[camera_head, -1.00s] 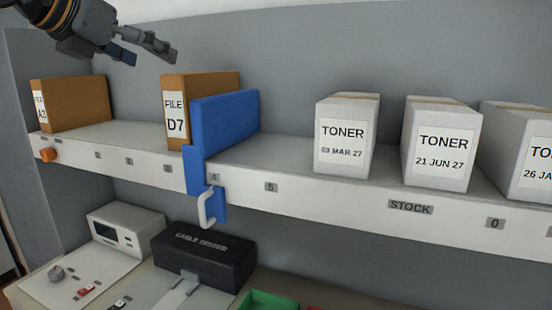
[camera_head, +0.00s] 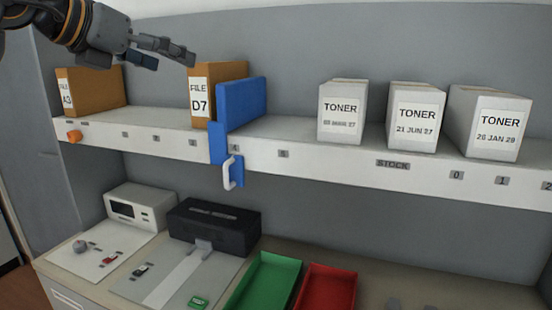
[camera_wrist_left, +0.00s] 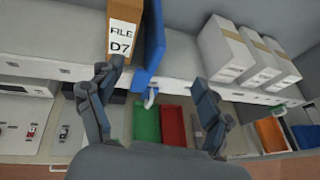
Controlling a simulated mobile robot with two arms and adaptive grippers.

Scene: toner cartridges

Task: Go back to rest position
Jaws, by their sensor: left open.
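My left gripper (camera_head: 165,55) comes in from the upper left in the head view, above the shelf and left of the brown file box D7 (camera_head: 201,97). It also shows in the left wrist view (camera_wrist_left: 150,95), with its fingers spread and nothing between them. The blue divider (camera_head: 240,104) with a white handle stands right beside file D7, apart from the gripper. Three white toner boxes (camera_head: 342,122) stand in a row on the right part of the shelf (camera_head: 290,160). My right gripper is not in view.
A brown file box (camera_head: 95,92) stands at the shelf's left end, near an orange knob (camera_head: 74,137). Below are a black box (camera_head: 213,226), a white device (camera_head: 140,205), a green tray (camera_head: 270,278) and a red tray (camera_head: 326,288). Shelf room is free between the divider and toner boxes.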

